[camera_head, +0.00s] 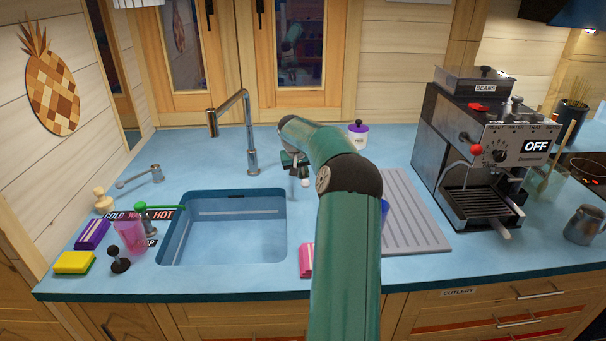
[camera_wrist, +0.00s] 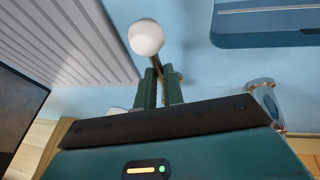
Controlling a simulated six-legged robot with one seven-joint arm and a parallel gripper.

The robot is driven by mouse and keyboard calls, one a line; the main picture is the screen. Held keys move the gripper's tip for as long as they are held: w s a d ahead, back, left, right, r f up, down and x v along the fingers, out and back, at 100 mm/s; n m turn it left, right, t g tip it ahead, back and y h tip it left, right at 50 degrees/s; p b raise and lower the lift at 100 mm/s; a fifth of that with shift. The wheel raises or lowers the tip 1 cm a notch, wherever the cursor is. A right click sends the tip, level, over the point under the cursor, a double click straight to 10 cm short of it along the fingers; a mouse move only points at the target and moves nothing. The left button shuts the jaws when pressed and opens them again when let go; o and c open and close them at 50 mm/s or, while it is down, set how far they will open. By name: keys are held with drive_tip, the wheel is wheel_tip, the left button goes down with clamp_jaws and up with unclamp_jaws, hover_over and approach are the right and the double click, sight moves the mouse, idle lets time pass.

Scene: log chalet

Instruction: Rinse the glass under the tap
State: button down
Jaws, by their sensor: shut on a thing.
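My gripper (camera_head: 294,163) is behind the sink, right of the tap spout. In the wrist view its fingers (camera_wrist: 159,84) are shut on a thin rod with a white ball end (camera_wrist: 146,38); the ball also shows in the head view (camera_head: 305,182). I cannot tell whether the rod is a fixed lever or loose. The chrome tap (camera_head: 246,125) arches at the back of the blue sink (camera_head: 224,242). A pink see-through glass (camera_head: 131,236) stands on the counter left of the sink, apart from my gripper. No water shows at the spout.
Left of the sink are a green-tipped lever (camera_head: 139,206), a grey lever (camera_head: 139,178), a yellow sponge (camera_head: 73,262) and a purple sponge (camera_head: 92,234). A ribbed drainer (camera_head: 415,225) and coffee machine (camera_head: 492,150) are right. My arm hides counter between sink and drainer.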

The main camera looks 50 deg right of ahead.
drive_tip(key=shift+d+r+g+y, duration=0.25)
drive_tip(key=shift+r+g+y, duration=0.15)
drive_tip(key=shift+r, duration=0.05)
drive_tip(key=c, duration=1.5)
unclamp_jaws()
drive_tip(key=shift+a, duration=0.1)
drive_tip(key=shift+r, duration=0.1)
drive_tip(key=v, duration=1.3)
drive_tip(key=shift+r, duration=0.3)
drive_tip(key=shift+a, duration=0.15)
drive_tip(key=o, duration=0.8)
drive_tip(key=shift+f, duration=0.1)
